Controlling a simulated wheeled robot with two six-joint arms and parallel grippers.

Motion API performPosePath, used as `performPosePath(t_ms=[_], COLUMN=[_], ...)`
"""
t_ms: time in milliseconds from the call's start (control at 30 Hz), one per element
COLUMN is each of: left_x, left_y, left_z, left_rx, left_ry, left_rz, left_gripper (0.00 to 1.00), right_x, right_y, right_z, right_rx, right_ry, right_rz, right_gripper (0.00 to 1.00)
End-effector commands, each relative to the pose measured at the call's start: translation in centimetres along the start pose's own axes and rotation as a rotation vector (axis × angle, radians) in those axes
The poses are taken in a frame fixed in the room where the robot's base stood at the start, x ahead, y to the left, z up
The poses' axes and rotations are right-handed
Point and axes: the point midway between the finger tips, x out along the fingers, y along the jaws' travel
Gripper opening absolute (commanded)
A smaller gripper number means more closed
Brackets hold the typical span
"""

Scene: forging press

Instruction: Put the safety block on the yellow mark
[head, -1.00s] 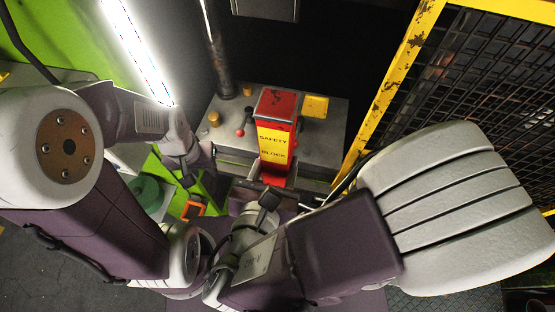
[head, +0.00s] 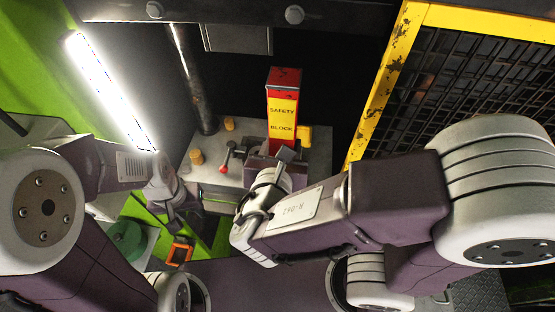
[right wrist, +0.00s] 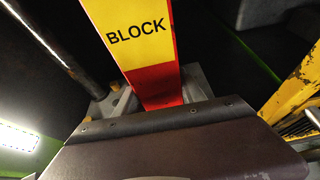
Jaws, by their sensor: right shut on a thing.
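The safety block (head: 283,110) is a tall red block with a yellow label, upright in front of my right arm. My right gripper (head: 280,165) is shut on it at its lower part; the jaws are mostly hidden by the wrist. In the right wrist view the block (right wrist: 140,40) rises ahead of the gripper, its red lower end showing. It looks raised above the grey table. The yellow mark (head: 305,133) is on the table just right of the block, partly hidden. My left gripper (head: 178,215) hangs at the left, apart from the block; its fingers are unclear.
The grey table (head: 322,150) carries a red-knobbed lever (head: 226,160) and brass-coloured posts (head: 196,157). A dark column (head: 200,90) stands behind at left. A yellow-framed mesh guard (head: 385,90) bounds the right. An orange-framed device (head: 180,251) is below my left gripper.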

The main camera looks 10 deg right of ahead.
Motion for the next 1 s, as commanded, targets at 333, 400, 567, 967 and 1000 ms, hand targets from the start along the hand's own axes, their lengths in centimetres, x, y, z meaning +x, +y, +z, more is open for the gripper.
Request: performPosePath(t_ms=[333, 400, 567, 967, 1000], left_x=[0.0, -0.3, -1.1, -1.8, -1.6], left_y=[0.0, 0.0, 0.0, 0.0, 0.0], left_z=[0.0, 0.0, -0.1, -0.2, -0.2], left_rx=[0.0, 0.0, 0.0, 0.0, 0.0], left_ry=[0.0, 0.0, 0.0, 0.0, 0.0], left_rz=[0.0, 0.0, 0.0, 0.0, 0.0], left_gripper=[0.36, 0.36, 0.36, 0.36, 0.36], right_x=[4.0, 4.8, 6.5, 11.5, 12.0], right_y=[-0.8, -0.9, -1.2, -1.9, -2.0], right_z=[2.0, 2.4, 3.2, 4.2, 4.3], right_rx=[0.001, 0.002, 0.0, 0.004, 0.003], right_ry=[-0.006, -0.006, -0.005, -0.006, -0.006], right_rz=[-0.004, -0.005, -0.006, -0.004, -0.004], right_gripper=[0.0, 0.0, 0.0, 0.0, 0.0])
